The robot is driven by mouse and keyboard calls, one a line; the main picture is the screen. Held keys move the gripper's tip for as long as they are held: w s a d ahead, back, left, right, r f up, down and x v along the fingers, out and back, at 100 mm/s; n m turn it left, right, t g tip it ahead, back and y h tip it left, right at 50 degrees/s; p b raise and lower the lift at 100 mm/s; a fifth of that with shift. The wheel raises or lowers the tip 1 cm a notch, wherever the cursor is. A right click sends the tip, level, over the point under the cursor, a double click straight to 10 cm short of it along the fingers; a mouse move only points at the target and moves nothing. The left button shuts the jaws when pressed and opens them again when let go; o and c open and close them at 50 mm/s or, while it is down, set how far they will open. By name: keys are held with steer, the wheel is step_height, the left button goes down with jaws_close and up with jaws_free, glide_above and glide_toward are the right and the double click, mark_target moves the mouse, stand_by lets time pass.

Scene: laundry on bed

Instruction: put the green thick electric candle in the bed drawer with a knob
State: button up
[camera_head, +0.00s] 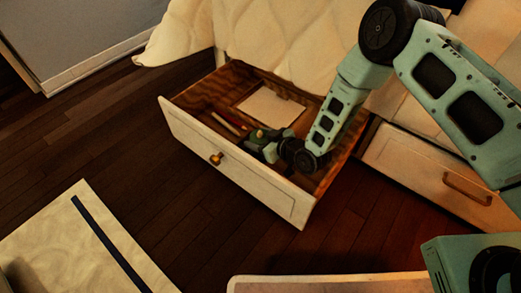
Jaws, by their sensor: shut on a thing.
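The bed drawer with a round brass knob (216,159) stands open; its pale front panel (265,193) faces the floor in front of the bed. My arm reaches down from the upper right, and my gripper (258,144) is low inside the drawer, just behind the front panel. It is shut on a small green thing with a yellowish top, which looks like the green candle (258,134). The candle is partly hidden by the gripper, and I cannot tell whether it touches the drawer bottom.
A flat pale item (270,107) lies at the back of the drawer, and a thin stick-like item (226,122) lies left of my gripper. Another drawer with a bar handle (467,190) is closed at right. Dark wooden floor (110,150) is clear at left.

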step_height(320, 180, down, 5)
steer(key=b, duration=0.2)
steer(key=shift+b, duration=0.4)
steer(key=shift+r, duration=0.15)
steer(key=o, duration=1.1)
steer(key=shift+f, duration=0.2)
steer(key=shift+c, duration=0.2)
